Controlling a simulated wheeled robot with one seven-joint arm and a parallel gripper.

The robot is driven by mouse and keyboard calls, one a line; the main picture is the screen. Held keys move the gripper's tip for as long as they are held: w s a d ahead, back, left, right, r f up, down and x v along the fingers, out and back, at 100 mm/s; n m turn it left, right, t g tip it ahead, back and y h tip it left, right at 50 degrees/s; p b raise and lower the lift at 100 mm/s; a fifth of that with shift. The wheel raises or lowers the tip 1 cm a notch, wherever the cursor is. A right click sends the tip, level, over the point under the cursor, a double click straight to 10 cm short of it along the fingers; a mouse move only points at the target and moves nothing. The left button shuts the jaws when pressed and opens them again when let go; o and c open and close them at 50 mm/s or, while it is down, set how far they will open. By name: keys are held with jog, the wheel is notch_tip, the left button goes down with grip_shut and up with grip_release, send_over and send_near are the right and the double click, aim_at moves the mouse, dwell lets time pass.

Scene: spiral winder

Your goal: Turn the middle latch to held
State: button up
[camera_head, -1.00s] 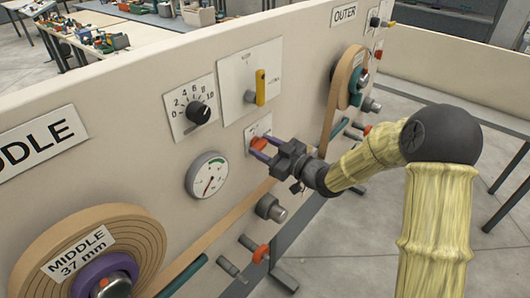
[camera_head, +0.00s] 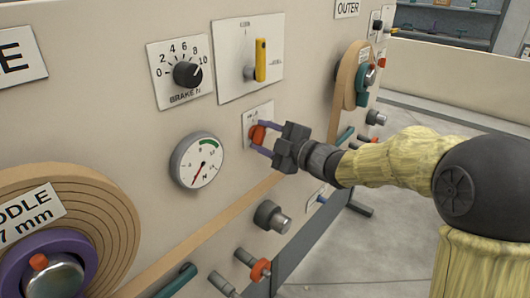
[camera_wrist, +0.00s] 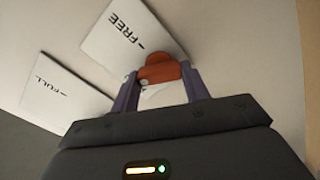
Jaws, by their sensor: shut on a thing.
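The latch (camera_head: 257,134) is a small orange handle on a white plate (camera_head: 262,112) on the panel, right of the dial gauge. My gripper (camera_head: 260,140) reaches it from the right, and its two purple fingers are shut on the handle. In the wrist view the orange latch (camera_wrist: 160,66) sits between the fingertips (camera_wrist: 160,78). The plate (camera_wrist: 118,38) there reads FREE, and its other lettering is hidden. I cannot tell which mark the handle points at.
Above the latch is a plate with a yellow lever (camera_head: 261,60). Left are the brake knob (camera_head: 187,74), the gauge (camera_head: 196,160) and the MIDDLE spool (camera_head: 105,215). A grey cylinder (camera_head: 271,217) and an orange-collared one (camera_head: 260,269) stick out below.

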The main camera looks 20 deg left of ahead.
jog(key=n+b, duration=0.1)
jog(key=b, duration=0.1)
jog(key=n+b, duration=0.2)
jog(key=shift+f+n, duration=0.3)
jog(key=shift+f, duration=0.1)
jog(key=shift+r+n+b, duration=0.15)
jog(key=shift+n+b, duration=0.95)
jog(key=shift+b, duration=0.1)
jog(key=o, duration=1)
jog(key=shift+s, duration=0.1)
jog(key=shift+r, duration=0.1)
jog(key=v, duration=1.7)
jog(key=shift+d+p, duration=0.2)
jog(key=shift+p, duration=0.15)
